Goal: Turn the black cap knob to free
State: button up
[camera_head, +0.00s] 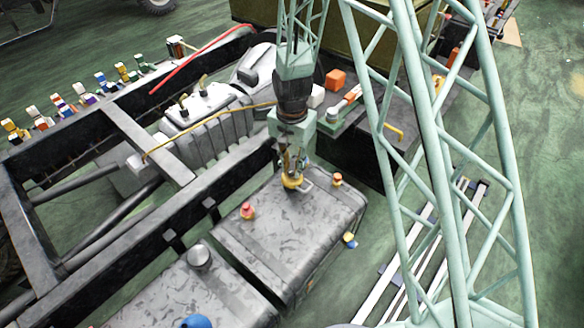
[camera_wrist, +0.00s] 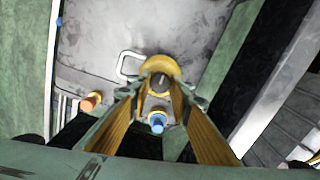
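The yellow round cap base (camera_head: 292,182) sits on top of the grey tank (camera_head: 300,222), beside a small wire handle. In the wrist view the yellow base (camera_wrist: 160,65) shows just past my fingertips, with a dark knob (camera_wrist: 160,82) between them. My gripper (camera_head: 292,170) points down over this fitting in the head view and hides most of it. In the wrist view my gripper's fingers (camera_wrist: 160,78) stand apart, one on each side of the dark knob. I cannot tell whether the fingers touch it.
A red fitting (camera_head: 247,210) and an orange fitting (camera_head: 337,179) stand on the same tank. A blue-topped fitting (camera_wrist: 157,122) shows between my fingers. A second tank (camera_head: 165,298) bears a grey cap (camera_head: 199,256). Chassis rails (camera_head: 145,143) lie left.

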jog(key=c, duration=0.3)
jog(key=shift+n, duration=0.6)
jog(key=n, duration=0.7)
jog(key=shift+p, duration=0.3)
jog(key=n, duration=0.5)
jog(key=shift+n, duration=2.4)
